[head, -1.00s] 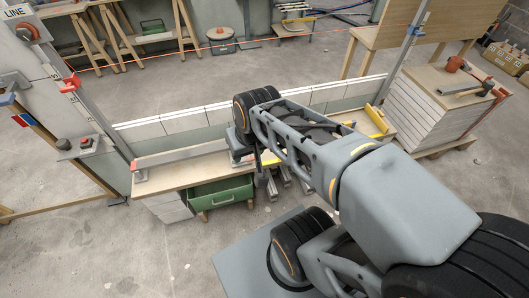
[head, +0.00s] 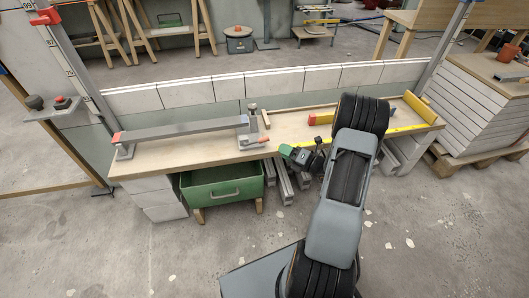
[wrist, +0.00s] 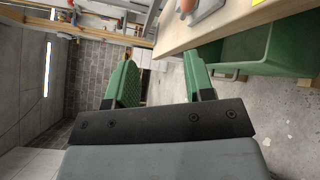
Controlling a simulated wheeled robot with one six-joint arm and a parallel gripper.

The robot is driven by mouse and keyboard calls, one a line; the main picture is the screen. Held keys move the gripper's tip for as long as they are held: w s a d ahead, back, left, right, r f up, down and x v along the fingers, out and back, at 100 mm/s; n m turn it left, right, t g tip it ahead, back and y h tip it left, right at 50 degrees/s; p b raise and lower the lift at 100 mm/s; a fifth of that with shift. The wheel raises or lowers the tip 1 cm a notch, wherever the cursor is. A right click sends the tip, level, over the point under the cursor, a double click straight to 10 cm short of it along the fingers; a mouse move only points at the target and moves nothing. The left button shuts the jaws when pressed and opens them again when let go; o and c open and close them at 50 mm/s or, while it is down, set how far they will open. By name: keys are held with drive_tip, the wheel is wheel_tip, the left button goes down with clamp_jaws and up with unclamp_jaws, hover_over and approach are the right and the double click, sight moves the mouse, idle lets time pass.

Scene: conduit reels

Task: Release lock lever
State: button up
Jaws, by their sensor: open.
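A grey bar device (head: 185,130) lies along the left part of the wooden bench, with a post at its right end. A lever with an orange-red tip (head: 264,141) sits at the foot of that post, near the bench's front edge. An orange piece on a grey part (wrist: 187,6) shows at the top of the wrist view, cut off by the frame; it may be this lever. My gripper (head: 291,152) has green fingers and is just right of and in front of the lever, apart from it. In the wrist view my gripper (wrist: 161,80) is open with nothing between its fingers.
A green bin (head: 222,186) stands under the bench (head: 150,166), with grey metal profiles beside it. A yellow level and a red-ended piece lie on the bench's right. A low white block wall (head: 240,86) runs behind.

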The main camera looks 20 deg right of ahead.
sight(265, 139)
wheel_tip(265, 139, down, 4)
drive_tip(key=d+m+t+h+b, duration=0.1)
drive_tip(key=d+m+h, duration=0.1)
drive_tip(key=m, duration=0.1)
drive_tip(key=b+x, duration=0.1)
drive_tip(key=x, duration=0.3)
drive_tip(key=b+x, duration=0.1)
drive_tip(key=x, duration=0.4)
drive_tip(key=r+b+x, duration=0.1)
drive_tip(key=b+x, duration=0.1)
drive_tip(key=x, duration=0.2)
drive_tip(key=shift+w+d, duration=0.15)
drive_tip(key=shift+w, duration=0.15)
drive_tip(key=shift+c, duration=0.2)
clamp_jaws()
